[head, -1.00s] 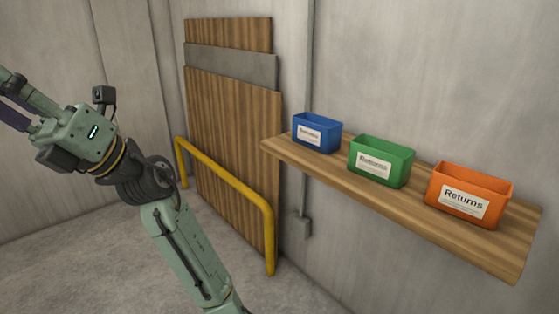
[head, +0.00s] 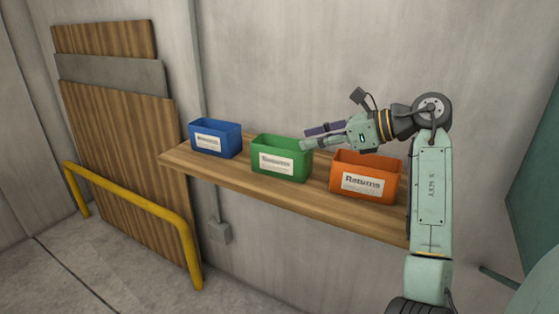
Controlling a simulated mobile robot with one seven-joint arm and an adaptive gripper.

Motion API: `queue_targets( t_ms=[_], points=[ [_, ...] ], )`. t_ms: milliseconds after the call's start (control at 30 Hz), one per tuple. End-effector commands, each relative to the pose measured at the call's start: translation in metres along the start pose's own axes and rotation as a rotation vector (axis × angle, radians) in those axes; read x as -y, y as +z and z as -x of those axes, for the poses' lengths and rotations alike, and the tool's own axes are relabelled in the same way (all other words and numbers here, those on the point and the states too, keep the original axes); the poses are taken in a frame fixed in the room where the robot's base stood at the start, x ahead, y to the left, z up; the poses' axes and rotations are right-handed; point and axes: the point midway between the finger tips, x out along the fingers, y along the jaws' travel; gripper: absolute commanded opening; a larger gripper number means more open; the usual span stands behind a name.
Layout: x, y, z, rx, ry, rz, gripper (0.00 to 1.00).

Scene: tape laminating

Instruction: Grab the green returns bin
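The green bin (head: 281,158) stands on a wooden wall shelf (head: 230,178), between a blue bin (head: 215,138) and an orange bin (head: 366,178).
The orange bin stands close under my wrist. A concrete wall is behind the shelf. Wooden boards (head: 120,130) and a grey sheet (head: 110,74) lean at the left, behind a yellow rail (head: 130,205). A grey box (head: 220,232) is on the wall below the shelf.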

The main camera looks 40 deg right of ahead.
Motion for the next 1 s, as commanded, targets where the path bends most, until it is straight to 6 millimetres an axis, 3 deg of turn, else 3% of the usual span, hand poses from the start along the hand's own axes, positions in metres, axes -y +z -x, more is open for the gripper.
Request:
queue_targets(
  t_ms=[333,567,800,1000],
  points=[
    [0.0,0.0,-0.046,-0.002,0.001,-0.003,0.27],
    [0.002,0.0,-0.065,-0.001,0.002,-0.003,0.27],
    [0.004,-0.002,-0.1,0.0,0.003,-0.002,0.27],
    [0.004,-0.004,-0.105,-0.001,-0.001,-0.002,0.27]
  ],
)
